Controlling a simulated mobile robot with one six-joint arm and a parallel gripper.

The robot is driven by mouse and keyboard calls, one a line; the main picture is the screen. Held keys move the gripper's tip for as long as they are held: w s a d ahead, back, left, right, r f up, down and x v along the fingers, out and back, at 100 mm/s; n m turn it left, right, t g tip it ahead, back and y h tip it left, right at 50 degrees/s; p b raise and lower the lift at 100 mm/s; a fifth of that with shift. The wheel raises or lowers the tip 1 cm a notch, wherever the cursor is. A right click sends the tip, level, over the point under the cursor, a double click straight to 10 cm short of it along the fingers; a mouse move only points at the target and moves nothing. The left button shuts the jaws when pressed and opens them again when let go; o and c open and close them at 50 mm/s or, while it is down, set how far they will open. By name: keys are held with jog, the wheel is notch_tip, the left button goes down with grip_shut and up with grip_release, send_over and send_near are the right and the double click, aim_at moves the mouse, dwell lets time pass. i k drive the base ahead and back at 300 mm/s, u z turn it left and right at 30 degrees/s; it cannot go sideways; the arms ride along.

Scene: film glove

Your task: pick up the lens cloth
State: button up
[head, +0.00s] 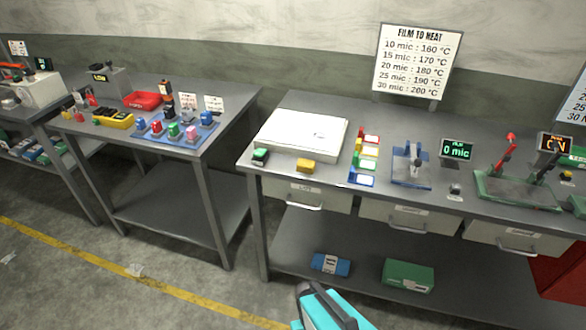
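I cannot pick out the lens cloth for certain in the head view. A small pale mark (318,134) lies on top of a flat white box (285,140) on the right bench, too small to identify. A teal and dark grey part of my own arm shows at the bottom edge, in front of the right bench. No fingertips of my gripper can be seen.
Drawers and a lower shelf sit beneath. The left bench holds a red tray (143,100) and a blue tray (181,133).

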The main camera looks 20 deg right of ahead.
aim_at(303, 166)
jog(key=z, duration=0.8)
jog(key=k, duration=0.2)
jog(key=u, duration=3.5)
jog(key=k, duration=0.6)
jog(key=z, duration=0.3)
